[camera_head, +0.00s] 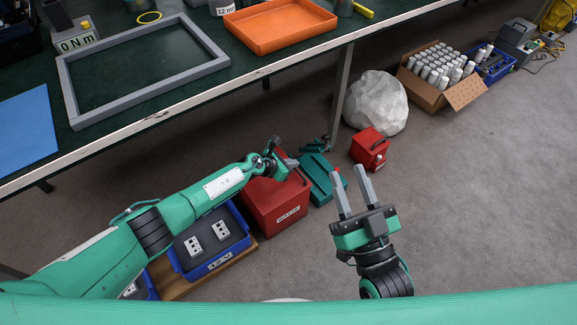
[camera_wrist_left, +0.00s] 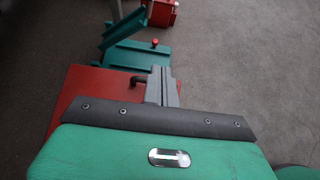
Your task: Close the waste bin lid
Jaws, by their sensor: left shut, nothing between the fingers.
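The waste bin seems to be the red box (camera_head: 278,211) with a white label, too small to read, on the floor below my left arm. Its red top shows in the left wrist view (camera_wrist_left: 84,88) as a flat panel with a dark bent handle (camera_wrist_left: 141,80). The lid looks down, but I cannot tell whether it is fully shut. My left gripper (camera_head: 291,163) is shut and empty over the bin's far edge; in the left wrist view its fingers (camera_wrist_left: 161,76) are right beside the handle, contact unclear. My right gripper (camera_head: 353,182) is open and empty, right of the bin.
A teal box (camera_head: 319,178) stands just beyond the bin, with a raised teal part and a red knob. A small red case (camera_head: 369,149), white boulder (camera_head: 377,103) and carton (camera_head: 437,86) lie farther back. A blue crate (camera_head: 211,242) is left of the bin. Right floor is clear.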

